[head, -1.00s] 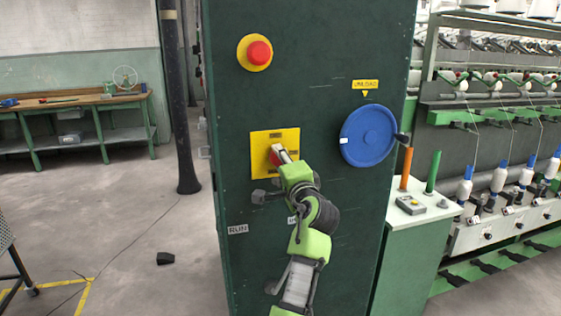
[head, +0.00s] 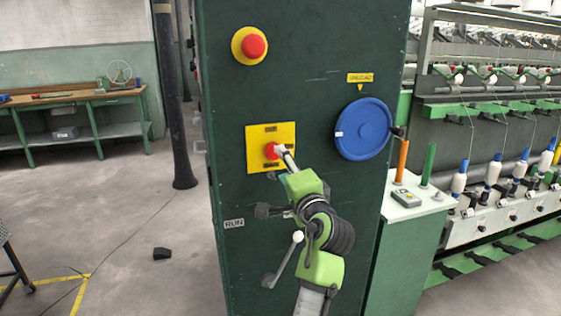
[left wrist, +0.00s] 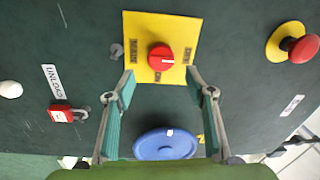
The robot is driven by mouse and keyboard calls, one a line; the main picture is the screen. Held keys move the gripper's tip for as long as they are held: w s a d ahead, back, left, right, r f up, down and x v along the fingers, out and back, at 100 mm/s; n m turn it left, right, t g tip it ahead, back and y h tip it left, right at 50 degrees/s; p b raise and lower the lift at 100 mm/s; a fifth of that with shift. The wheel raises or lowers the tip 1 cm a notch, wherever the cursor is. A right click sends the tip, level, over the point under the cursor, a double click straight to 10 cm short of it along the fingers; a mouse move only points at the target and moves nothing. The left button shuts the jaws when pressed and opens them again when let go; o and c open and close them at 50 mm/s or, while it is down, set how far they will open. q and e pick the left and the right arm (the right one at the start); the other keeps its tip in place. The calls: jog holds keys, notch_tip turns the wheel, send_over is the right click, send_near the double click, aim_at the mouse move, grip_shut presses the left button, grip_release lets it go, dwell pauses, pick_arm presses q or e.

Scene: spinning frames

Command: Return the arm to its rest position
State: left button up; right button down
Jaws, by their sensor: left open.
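My left arm rises from the bottom of the head view. Its gripper (head: 277,164) is open and empty in front of the yellow switch plate (head: 253,139). The plate's red knob (head: 269,150) shows just past the fingertips. In the left wrist view, the two teal-padded fingers (left wrist: 160,76) are spread apart. The red knob (left wrist: 162,57) and yellow plate (left wrist: 142,30) lie beyond them, with no finger around the knob. My right gripper is not in view.
The dark green cabinet (head: 325,50) carries a red mushroom button (head: 253,46), a blue handwheel (head: 362,129) and a white-knobbed lever (head: 298,237) close beside my arm. A red padlock (left wrist: 61,113) shows in the wrist view. A spinning frame stands right; open floor (head: 120,220) lies left.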

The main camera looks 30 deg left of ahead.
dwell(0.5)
